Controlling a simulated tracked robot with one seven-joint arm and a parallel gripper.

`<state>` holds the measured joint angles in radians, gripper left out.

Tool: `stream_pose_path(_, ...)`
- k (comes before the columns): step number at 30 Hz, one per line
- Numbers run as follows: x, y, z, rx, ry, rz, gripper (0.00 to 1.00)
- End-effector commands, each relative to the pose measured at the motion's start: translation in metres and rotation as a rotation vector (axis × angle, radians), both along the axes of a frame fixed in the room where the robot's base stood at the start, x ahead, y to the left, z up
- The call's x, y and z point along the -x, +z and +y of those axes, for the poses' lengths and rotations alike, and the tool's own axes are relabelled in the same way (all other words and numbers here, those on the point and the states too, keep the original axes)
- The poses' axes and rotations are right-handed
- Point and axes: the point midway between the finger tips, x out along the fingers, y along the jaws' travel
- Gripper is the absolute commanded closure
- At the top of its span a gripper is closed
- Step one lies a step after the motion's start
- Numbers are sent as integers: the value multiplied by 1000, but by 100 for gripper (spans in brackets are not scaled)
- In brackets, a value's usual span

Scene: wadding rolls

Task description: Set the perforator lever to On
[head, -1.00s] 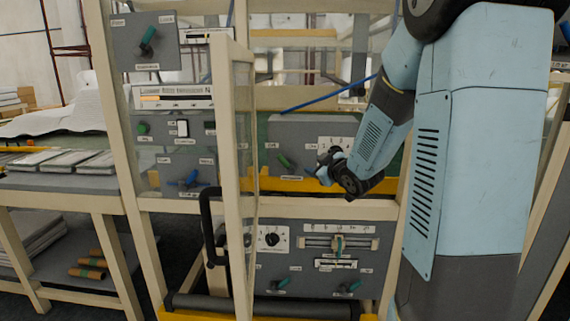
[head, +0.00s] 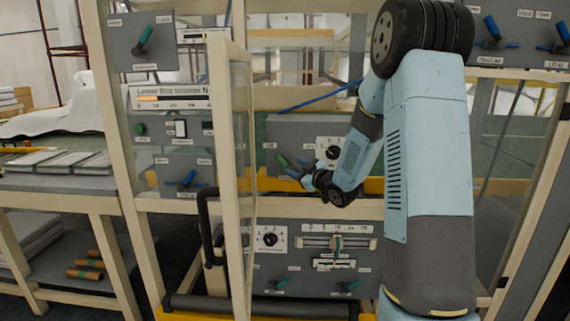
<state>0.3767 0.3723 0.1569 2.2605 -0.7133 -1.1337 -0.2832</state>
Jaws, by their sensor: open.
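A green-handled lever (head: 283,160) sits on the grey middle panel (head: 300,128). It leans up and to the left, towards a small label at its left that seems to read Off. A label under it is too small to read, so I cannot confirm it is the perforator lever. My gripper (head: 309,177) is open, just right of and below this lever. From this view I cannot tell whether it touches the lever.
A black dial (head: 333,153) is just above my gripper. A cream upright (head: 241,190) with a black handle (head: 208,225) stands to the left. Below are another dial (head: 270,239), a slider (head: 337,243) and two green levers. A yellow rail (head: 372,186) runs behind my gripper.

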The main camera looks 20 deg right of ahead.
Motion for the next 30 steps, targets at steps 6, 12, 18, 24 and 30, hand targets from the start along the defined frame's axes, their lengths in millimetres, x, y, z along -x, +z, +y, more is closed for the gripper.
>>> stream_pose_path(6,-34,-1,15,0,0,2,52)
stream_pose_path(12,-56,-1,24,1,0,1,52)
stream_pose_path(18,-63,0,26,0,-1,0,52)
stream_pose_path(24,-63,0,26,0,-2,1,52)
stream_pose_path(30,-63,0,26,0,-2,1,66)
